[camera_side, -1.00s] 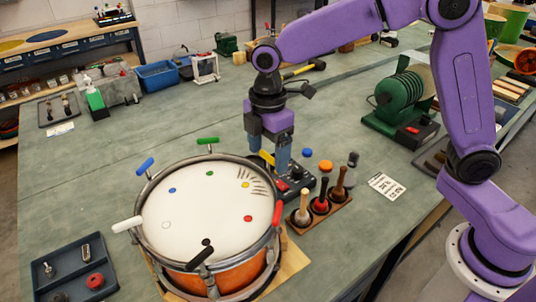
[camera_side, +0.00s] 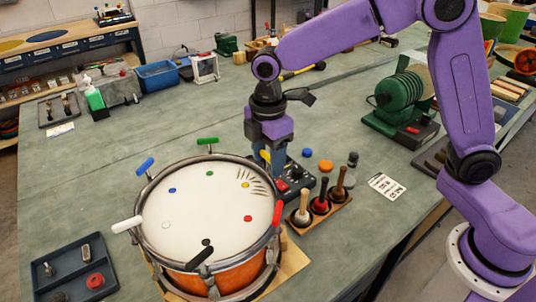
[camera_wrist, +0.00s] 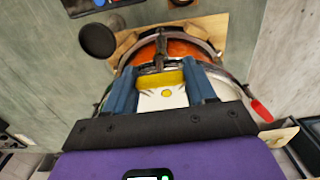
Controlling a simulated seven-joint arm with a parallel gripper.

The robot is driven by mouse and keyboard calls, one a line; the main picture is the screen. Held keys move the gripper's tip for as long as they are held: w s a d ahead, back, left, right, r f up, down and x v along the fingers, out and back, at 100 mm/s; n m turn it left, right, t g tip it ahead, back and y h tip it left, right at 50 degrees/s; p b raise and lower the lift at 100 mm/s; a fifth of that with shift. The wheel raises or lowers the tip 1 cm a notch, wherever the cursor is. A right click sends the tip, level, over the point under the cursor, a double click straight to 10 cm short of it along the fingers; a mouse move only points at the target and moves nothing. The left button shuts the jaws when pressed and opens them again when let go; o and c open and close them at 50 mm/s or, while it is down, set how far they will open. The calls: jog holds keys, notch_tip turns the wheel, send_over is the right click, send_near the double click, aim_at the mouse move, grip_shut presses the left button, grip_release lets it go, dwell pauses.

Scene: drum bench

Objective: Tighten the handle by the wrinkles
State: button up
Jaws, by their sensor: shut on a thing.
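The drum has a white head (camera_side: 190,222) and an orange shell (camera_side: 240,275). Dark wrinkle lines (camera_side: 262,187) show at the head's upper right, by a yellow dot. The yellow handle (camera_side: 265,157) stands at the rim there, and in the wrist view (camera_wrist: 170,78) it lies between my fingers. My gripper (camera_side: 266,160) points down and is shut on it. Other handles around the rim are green (camera_side: 207,141), blue (camera_side: 145,165), white (camera_side: 127,224), black (camera_side: 202,255) and red (camera_side: 277,214). The handle's lower end is hidden in the side view.
A control box with a red button (camera_side: 283,186) stands close beside my gripper. A rack with several wooden-handled tools (camera_side: 320,212) stands right of the drum. A dark tray with small parts (camera_side: 75,270) is at lower left. The bench behind the drum is mostly clear.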

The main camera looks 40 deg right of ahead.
aim_at(268, 154)
jog(key=shift+m, duration=0.3)
jog(key=m, duration=0.3)
jog(key=shift+m, duration=2.4)
jog(key=o, duration=1)
jog(key=shift+o, duration=0.2)
notch_tip(268, 154, up, 18)
jog(key=shift+f, duration=0.25)
